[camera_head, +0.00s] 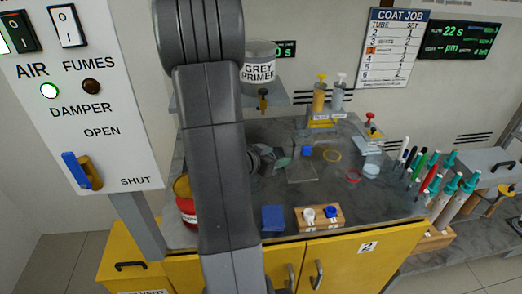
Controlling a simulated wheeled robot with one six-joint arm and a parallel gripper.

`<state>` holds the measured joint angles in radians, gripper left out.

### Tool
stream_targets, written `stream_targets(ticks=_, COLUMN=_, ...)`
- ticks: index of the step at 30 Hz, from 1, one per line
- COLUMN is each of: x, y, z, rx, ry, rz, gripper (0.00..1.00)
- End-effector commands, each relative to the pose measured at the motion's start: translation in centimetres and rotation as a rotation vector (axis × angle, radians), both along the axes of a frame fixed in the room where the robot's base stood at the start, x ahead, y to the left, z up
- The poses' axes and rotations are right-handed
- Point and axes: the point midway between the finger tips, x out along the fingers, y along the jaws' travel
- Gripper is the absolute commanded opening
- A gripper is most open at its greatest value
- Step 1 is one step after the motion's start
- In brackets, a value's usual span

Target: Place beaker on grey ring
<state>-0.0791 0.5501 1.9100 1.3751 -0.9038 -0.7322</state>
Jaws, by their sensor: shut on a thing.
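My gripper (274,160) is over the middle of the grey bench, partly hidden behind my own arm. Its jaws are shut on a small, greenish, see-through thing (284,160), which may be the beaker; its outline is too small and blurred to be sure. A yellow ring (332,155) and a red ring (353,176) lie on the bench to the right of the gripper. I cannot clearly make out a grey ring; it may be hidden by my arm or blend with the bench.
A blue cube (307,150) and a flat grey plate (301,174) are close to the gripper. A pale round container (371,171) stands farther right. A blue block (273,219) and a wooden holder (319,218) stand at the front edge. A red pot (186,204) is left.

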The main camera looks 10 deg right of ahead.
Motion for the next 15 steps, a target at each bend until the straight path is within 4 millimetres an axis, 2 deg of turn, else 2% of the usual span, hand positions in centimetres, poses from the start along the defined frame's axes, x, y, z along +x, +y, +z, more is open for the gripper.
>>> stream_targets(ticks=5, x=1.5, y=0.0, z=0.2, rx=0.0, ry=0.0, rz=-0.01, gripper=0.31)
stream_targets(ticks=15, x=10.5, y=-0.1, z=0.3, rx=0.0, ry=-0.002, rz=-0.008, gripper=0.31)
